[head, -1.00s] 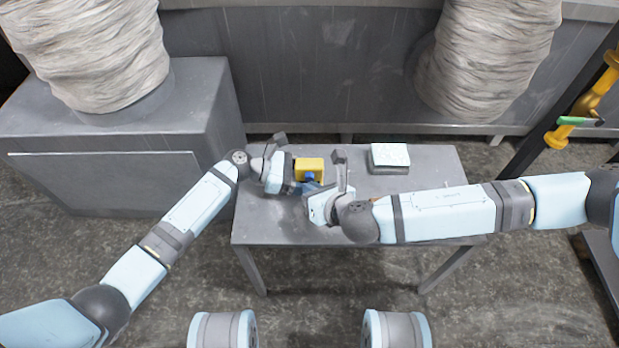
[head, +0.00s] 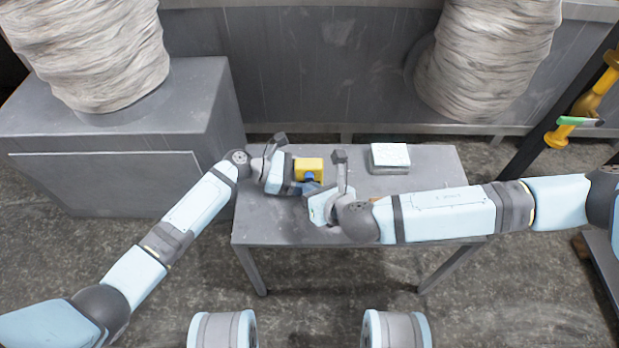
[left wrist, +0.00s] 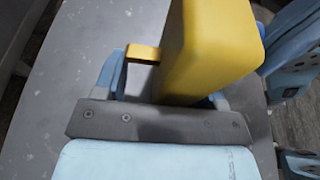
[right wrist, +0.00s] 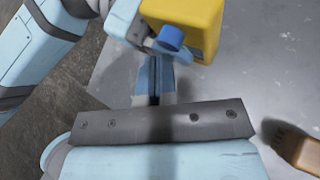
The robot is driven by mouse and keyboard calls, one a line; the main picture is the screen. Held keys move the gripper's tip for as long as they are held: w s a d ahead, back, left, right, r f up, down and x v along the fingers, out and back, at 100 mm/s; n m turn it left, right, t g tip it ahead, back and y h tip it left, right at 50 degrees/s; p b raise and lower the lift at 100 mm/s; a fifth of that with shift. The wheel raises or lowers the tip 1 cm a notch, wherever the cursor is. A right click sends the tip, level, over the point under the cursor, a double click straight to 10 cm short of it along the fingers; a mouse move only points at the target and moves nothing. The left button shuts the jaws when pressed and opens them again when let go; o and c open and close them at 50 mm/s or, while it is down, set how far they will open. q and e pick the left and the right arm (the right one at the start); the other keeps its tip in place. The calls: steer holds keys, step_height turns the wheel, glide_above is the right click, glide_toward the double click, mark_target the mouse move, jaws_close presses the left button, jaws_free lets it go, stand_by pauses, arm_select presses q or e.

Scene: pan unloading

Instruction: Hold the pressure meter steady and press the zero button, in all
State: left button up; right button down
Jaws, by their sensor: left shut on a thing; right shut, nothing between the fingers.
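The pressure meter is a yellow box (head: 309,165) above the table, between my two grippers. My left gripper (head: 296,187) is shut on it; the left wrist view shows the yellow body (left wrist: 208,50) between the fingers. The meter's dial is not visible.
A box with a white top (head: 390,156) stands at the back right. A brown object (right wrist: 300,150) lies on the table beside my right gripper. A large grey block (head: 110,150) stands left of the table.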

steer(key=shift+s, duration=0.65)
steer(key=shift+s, duration=2.5)
arm_select(q)
steer(key=o, duration=0.8)
steer(key=shift+a, duration=0.1)
